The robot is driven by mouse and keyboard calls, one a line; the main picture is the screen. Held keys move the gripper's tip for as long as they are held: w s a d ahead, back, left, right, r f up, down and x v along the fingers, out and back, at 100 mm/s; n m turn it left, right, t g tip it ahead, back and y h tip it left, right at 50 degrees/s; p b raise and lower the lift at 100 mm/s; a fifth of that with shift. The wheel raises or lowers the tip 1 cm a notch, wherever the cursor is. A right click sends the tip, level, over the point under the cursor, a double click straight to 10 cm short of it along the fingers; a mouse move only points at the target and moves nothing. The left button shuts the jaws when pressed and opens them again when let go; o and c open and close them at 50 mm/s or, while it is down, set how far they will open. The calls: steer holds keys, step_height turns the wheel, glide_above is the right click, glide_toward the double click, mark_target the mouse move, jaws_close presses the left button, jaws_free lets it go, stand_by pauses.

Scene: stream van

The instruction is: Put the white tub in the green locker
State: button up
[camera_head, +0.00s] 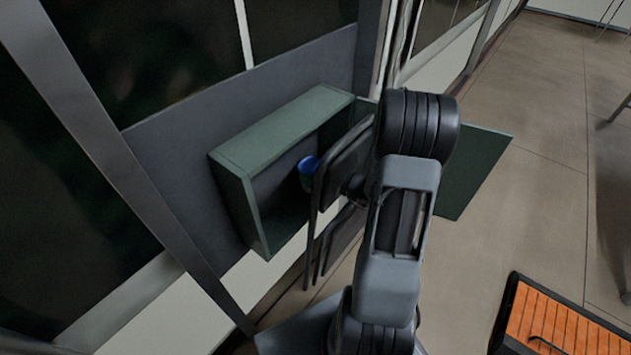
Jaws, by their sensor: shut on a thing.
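The green locker (232,160) is mounted on the dark wall panel, with its front open and its green door (470,172) swung out to the right. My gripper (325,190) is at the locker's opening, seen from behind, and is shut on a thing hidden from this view. A small object with a blue top (308,164) shows just left of my gripper, within the locker's outline. Its lower part is dark and partly covered. I cannot tell whether it touches my gripper. No white tub can be made out. My arm hides the locker's right part.
An orange slatted surface with a black rim (513,306) is at the lower right. A metal post (392,40) stands behind the locker. Tan floor (530,225) is clear between the door and the orange surface. Thin furniture legs (618,108) show at the right edge.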

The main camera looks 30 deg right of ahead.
steer(key=shift+w+f, duration=0.2)
steer(key=shift+f, duration=0.2)
step_height(320, 180, down, 3)
steer(key=b, duration=0.3)
steer(key=shift+w+d+f+b, duration=0.1)
steer(key=shift+w+f+b, duration=0.1)
steer(key=shift+b, duration=0.15)
steer(key=shift+r, duration=0.15)
steer(key=o, duration=0.9)
